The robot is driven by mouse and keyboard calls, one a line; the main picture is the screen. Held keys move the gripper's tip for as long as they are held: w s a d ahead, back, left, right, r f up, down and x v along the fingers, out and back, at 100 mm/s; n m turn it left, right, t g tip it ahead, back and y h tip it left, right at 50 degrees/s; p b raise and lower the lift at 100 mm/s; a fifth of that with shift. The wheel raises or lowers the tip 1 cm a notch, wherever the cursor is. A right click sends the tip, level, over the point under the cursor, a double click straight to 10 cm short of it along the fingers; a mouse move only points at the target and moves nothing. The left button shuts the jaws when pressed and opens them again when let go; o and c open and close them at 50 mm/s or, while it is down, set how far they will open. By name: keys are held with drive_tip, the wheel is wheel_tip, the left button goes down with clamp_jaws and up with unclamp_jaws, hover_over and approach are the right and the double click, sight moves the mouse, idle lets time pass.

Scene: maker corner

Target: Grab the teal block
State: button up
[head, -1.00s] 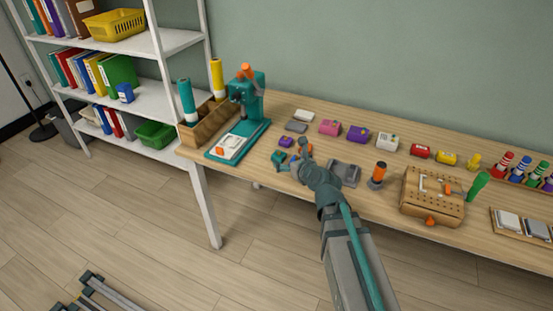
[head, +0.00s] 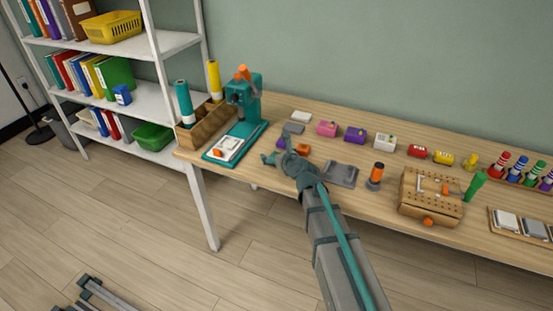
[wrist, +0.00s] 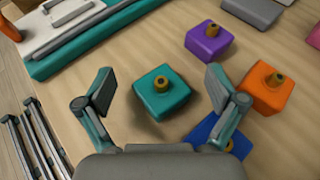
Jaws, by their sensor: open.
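The teal block (wrist: 160,98) has a small brass-coloured knob on top and rests on the wooden table. In the wrist view it lies between my gripper's two spread fingers (wrist: 158,78), with a gap on each side. My gripper is open and empty above it. In the head view my gripper (head: 277,156) is over the table's front left part, and I cannot clearly tell the block from the teal fingers there.
An orange block (wrist: 264,94) and a purple block (wrist: 206,42) stand close by on the right. A blue block (wrist: 208,130) is partly hidden under the right finger. The teal press (head: 245,110) stands at the left, with the table's front edge near.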

drive_tip(key=c, duration=1.2)
drive_tip(key=shift+r, duration=0.1)
